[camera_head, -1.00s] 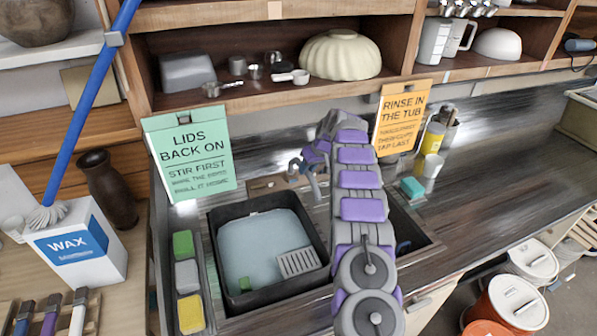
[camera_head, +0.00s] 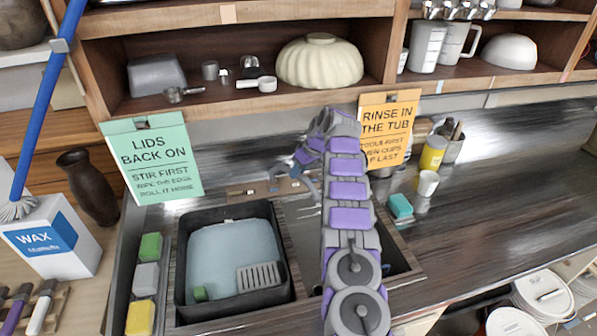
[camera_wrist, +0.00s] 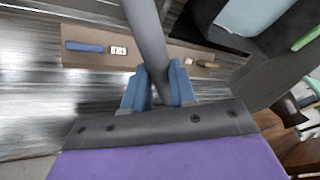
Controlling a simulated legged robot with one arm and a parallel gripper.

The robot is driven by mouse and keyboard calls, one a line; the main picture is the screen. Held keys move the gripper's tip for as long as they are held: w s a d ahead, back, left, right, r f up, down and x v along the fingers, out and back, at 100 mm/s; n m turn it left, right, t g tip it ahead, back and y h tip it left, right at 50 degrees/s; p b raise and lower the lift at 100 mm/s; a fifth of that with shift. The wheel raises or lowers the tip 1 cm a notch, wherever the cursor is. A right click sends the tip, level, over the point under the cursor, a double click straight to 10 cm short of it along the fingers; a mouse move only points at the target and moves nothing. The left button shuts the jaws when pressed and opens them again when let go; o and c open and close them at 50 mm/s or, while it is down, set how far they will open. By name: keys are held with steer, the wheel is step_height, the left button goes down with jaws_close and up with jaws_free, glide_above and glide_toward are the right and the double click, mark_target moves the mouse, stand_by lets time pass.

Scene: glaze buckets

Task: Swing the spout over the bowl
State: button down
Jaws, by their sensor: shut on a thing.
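The spout is a smooth grey pipe (camera_wrist: 147,30) in the wrist view, rising between the blue-grey fingers of my gripper (camera_wrist: 158,76). My gripper is shut on it. In the head view my gripper (camera_head: 292,172) is at the back edge of the sink, partly hidden by my arm, and the spout is hard to make out there. The sink's right bowl (camera_head: 303,225) is largely covered by my arm. A black tub (camera_head: 184,265) of pale blue water fills the left side. The tap's deck board (camera_wrist: 200,58) carries a blue lever (camera_wrist: 85,47) and a brown-tipped lever (camera_wrist: 207,65).
Green and orange signs (camera_head: 152,160) (camera_head: 388,130) hang behind the counter. A sponge (camera_head: 399,206), a white cup (camera_head: 427,183) and a yellow can (camera_head: 432,153) stand right of the sink. Sponges line its left edge. The counter farther right is clear.

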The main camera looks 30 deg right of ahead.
steer(key=shift+w+d+r, duration=0.1)
steer(key=shift+d, duration=0.1)
steer(key=shift+a, duration=0.3)
steer(key=c, duration=1.4)
jaws_free()
steer(key=o, duration=0.3)
steer(key=shift+o, duration=0.9)
steer(key=shift+d, duration=0.2)
